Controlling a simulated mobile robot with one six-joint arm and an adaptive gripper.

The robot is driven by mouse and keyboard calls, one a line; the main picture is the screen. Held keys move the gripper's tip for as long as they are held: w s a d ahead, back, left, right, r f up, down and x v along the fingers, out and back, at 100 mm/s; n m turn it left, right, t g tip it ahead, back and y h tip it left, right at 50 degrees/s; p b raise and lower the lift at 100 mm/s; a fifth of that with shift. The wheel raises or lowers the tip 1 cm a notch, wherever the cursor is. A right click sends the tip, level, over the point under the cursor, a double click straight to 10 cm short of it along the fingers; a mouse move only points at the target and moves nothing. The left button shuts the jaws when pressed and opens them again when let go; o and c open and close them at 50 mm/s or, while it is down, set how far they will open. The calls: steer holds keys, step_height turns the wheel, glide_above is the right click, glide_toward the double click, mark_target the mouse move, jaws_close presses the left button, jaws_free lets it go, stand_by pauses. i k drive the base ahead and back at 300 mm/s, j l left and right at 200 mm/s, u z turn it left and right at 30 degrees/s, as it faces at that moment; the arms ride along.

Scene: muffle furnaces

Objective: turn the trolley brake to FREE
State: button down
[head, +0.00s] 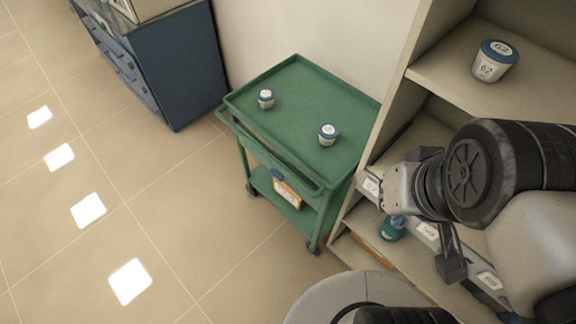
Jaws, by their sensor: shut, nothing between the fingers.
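The green trolley (290,88) stands against the wall, beside the shelf unit. A small dark blue part (277,174) sits under its front rail and looks like the brake control; its setting is too small to read. An orange item with a white label (287,194) is just below it, at the lower deck. My gripper (391,200) is at the right, in front of the shelf unit. It is shut and empty, clear of the trolley and well to the right of the blue part. Its fingertips are mostly hidden by its silver body.
Another jar (495,62) is on the shelf unit (399,100). A teal-topped item (392,228) is lower there. A blue cabinet (170,65) stands back left. The left floor is clear.

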mark_target(276, 174)
steer(key=u, duration=0.7)
steer(key=i+j+z, duration=0.15)
steer(key=i, duration=0.25)
steer(key=i+j+z, duration=0.15)
steer(key=i+j, duration=0.15)
steer(key=i, duration=0.1)
